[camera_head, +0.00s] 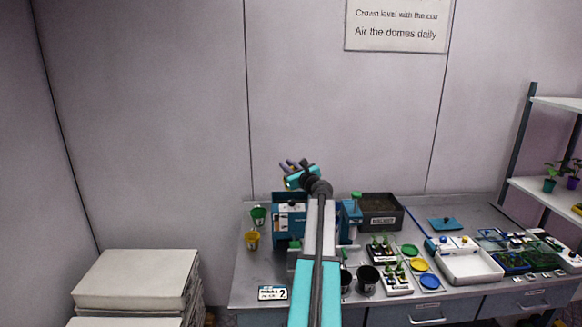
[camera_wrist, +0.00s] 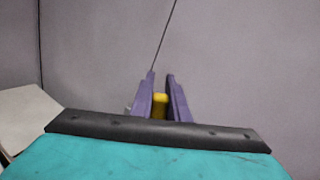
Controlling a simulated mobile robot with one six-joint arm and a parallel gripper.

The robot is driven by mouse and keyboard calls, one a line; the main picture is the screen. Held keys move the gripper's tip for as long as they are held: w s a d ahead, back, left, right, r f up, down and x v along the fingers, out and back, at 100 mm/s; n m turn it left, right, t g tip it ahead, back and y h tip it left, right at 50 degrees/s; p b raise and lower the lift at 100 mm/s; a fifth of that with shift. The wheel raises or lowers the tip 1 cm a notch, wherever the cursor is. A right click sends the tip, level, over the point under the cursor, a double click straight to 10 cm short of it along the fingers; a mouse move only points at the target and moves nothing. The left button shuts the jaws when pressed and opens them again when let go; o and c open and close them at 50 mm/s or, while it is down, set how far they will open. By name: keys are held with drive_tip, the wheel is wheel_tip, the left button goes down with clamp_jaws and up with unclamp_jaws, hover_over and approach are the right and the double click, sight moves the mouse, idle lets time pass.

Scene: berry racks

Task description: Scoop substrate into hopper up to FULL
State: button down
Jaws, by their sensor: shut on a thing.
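My gripper (camera_head: 288,163) is raised above the back of the bench, in front of the wall. In the wrist view its purple fingers (camera_wrist: 160,98) are closed around a small yellow piece (camera_wrist: 160,105). The rest of that piece is hidden, so I cannot tell whether it is a scoop handle. A teal box-like unit (camera_head: 280,224) with a white label stands below, partly behind my arm; it may be the hopper, and its fill level and any FULL mark cannot be read. A dark grey labelled bin (camera_head: 383,222) with dark contents, possibly substrate, stands to its right.
Green (camera_head: 259,216) and yellow (camera_head: 252,240) cups stand at the bench's left. Black pots (camera_head: 368,279), plant trays, coloured discs (camera_head: 430,282) and a white tray (camera_head: 470,268) crowd the right. Stacked white slabs (camera_head: 135,278) stand left of the bench. A shelf is at far right.

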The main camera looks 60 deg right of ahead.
drive_tip(key=w+a+f+n+b, duration=0.3)
drive_tip(key=n+b, duration=1)
drive_tip(key=b, duration=0.9)
wheel_tip(320, 180, down, 6)
drive_tip(key=shift+a+r+n, duration=0.2)
drive_tip(key=shift+a+n, duration=0.2)
drive_tip(key=shift+a, duration=0.8)
drive_tip(key=shift+b, duration=0.3)
drive_tip(key=shift+s+f, duration=0.15)
drive_tip(key=shift+f, duration=0.1)
drive_tip(key=shift+r, duration=0.25)
drive_tip(key=shift+d+r+p, duration=0.15)
drive_tip(key=shift+r+p, duration=0.25)
drive_tip(key=shift+r, duration=0.4)
